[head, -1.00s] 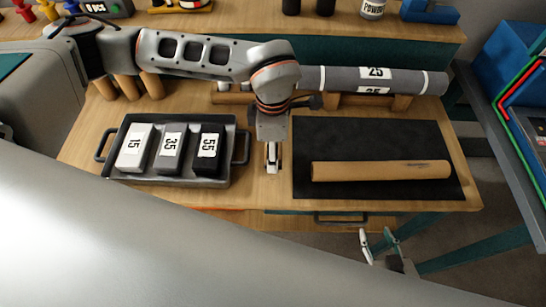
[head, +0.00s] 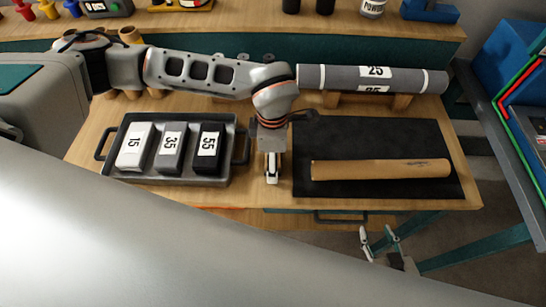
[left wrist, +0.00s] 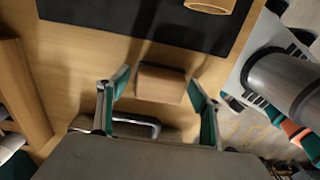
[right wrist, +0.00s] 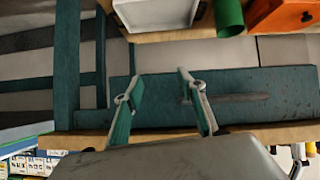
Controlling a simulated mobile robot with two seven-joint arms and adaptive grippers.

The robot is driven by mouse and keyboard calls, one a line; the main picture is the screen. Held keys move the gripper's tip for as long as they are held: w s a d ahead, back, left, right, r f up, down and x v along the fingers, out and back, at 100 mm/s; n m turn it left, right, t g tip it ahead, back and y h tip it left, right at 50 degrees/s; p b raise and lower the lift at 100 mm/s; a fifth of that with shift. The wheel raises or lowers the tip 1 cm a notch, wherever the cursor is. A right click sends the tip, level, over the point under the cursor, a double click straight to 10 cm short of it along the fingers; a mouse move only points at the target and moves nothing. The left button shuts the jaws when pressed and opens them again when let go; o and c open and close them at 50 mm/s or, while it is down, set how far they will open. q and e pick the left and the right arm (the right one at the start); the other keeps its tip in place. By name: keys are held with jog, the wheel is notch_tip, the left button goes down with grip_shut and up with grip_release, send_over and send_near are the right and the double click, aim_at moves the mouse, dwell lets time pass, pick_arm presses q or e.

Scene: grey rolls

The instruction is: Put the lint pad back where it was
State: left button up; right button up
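A small brown block, apparently the lint pad (left wrist: 160,84), lies on the wooden table between the black mat and the tray handle in the left wrist view. My left gripper (left wrist: 157,88) is open, with one teal fingertip on each side of the block and gaps visible. How far above the table the fingertips are, I cannot tell. In the head view my left gripper (head: 271,172) points down between the tray and the mat and hides the block. My right gripper (head: 379,243) is open and empty, off the table's front edge; it also shows in the right wrist view (right wrist: 162,88).
A tray (head: 229,178) with weights marked 15, 35 and 55 stands left of my left gripper; its handle (left wrist: 135,127) is close. A cardboard tube (head: 380,170) lies on the black mat (head: 370,140). A grey roll (head: 340,78) rests on wooden supports behind.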

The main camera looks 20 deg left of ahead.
pick_arm(q)
jog(key=shift+r, duration=0.1)
notch_tip(320, 180, up, 12)
jog(key=b, duration=0.1)
dwell(0.5)
jog(key=shift+s, duration=0.1)
dwell(0.4)
